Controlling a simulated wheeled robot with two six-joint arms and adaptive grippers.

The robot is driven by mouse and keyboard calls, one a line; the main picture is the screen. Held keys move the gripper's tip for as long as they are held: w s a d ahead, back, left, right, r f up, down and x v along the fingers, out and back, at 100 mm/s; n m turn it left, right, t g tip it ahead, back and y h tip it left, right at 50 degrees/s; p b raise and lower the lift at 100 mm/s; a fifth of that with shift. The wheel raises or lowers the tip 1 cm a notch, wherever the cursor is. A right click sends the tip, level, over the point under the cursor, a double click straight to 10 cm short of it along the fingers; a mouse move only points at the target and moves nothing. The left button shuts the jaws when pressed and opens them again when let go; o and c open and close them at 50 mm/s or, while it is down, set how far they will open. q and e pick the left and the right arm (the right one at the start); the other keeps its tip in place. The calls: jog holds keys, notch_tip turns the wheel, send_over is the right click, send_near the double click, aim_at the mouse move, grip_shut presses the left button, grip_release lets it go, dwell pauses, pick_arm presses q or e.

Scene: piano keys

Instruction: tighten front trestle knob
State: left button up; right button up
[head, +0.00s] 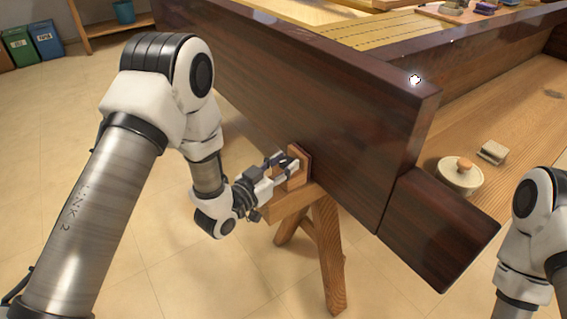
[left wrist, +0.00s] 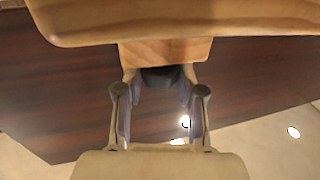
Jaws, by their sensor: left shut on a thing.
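The wooden front trestle (head: 327,230) stands under the near end of the dark piano body (head: 300,100). An upright wooden block (head: 297,180) on the trestle sits against the piano's side. My left gripper (head: 284,163) reaches in from the left to this block. In the left wrist view a dark round knob (left wrist: 160,77) sits under the wooden block (left wrist: 165,50), between the fingers of my left gripper (left wrist: 160,88), which are shut on it. In the head view the fingers mostly hide the knob. My right arm shows at the right edge, but its gripper is out of view.
Bins (head: 47,40) and a low shelf stand at the back left. The tiled floor around the trestle is clear.

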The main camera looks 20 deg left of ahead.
pick_arm(q)
jog(key=m+g+h, duration=0.1)
jog(key=m+g+h+p, duration=0.1)
jog(key=h, duration=0.1)
jog(key=m+g+h, duration=0.1)
jog(key=m+h, duration=0.1)
jog(key=shift+w+a+r, duration=0.1)
jog(key=shift+w+a, duration=0.1)
jog(key=shift+a, duration=0.1)
jog(key=shift+w+m+g+h+p, duration=0.1)
jog(key=shift+m+g+h+p, duration=0.4)
jog(key=shift+m+g+h, duration=1.55)
jog(key=shift+g, duration=0.55)
jog(key=o, duration=0.9)
jog(key=shift+c, duration=0.2)
jog(key=shift+a, duration=0.1)
